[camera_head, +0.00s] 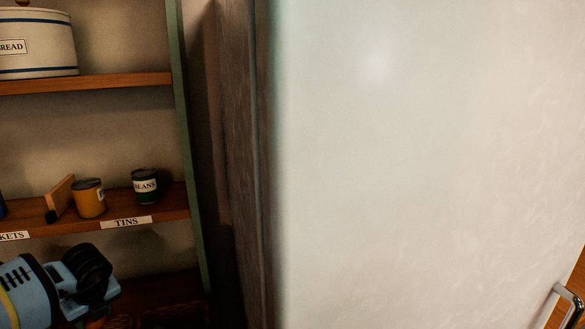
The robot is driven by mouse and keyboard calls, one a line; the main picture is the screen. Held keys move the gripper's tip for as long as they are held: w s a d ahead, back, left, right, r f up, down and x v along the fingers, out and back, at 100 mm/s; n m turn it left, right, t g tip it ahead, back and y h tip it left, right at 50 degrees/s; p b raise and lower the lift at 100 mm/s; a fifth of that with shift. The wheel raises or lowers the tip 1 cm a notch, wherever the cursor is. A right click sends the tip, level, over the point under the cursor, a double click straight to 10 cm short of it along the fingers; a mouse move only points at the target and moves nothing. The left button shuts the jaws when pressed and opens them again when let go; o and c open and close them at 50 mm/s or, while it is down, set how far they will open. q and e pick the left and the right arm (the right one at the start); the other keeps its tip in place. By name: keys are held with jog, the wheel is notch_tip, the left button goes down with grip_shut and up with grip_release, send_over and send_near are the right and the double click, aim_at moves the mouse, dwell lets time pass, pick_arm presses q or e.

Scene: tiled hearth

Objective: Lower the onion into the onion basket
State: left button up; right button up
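My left arm comes in at the lower left, light blue with a black wrist part, in front of the lowest visible shelf level. Its fingers are not clearly shown, so I cannot tell whether the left gripper is open or shut. A small orange-brown patch shows just under the wrist at the bottom edge; I cannot tell whether it is the onion. Dark brown, woven-looking texture lies beside it at the bottom edge, too dark to identify as the onion basket. My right gripper is not in view.
A wooden shelf (120,222) labelled TINS holds an orange tin (89,201), a dark BEANS tin (145,188) and a tilted brown packet (61,194). A bread bin (38,42) stands above. A green upright (188,150) and large pale panel (430,150) bound the right.

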pick_arm(q)
jog(key=shift+f, duration=0.2)
dwell(0.4)
jog(key=o, duration=1.1)
jog(key=v, duration=0.8)
jog(key=shift+f, duration=0.1)
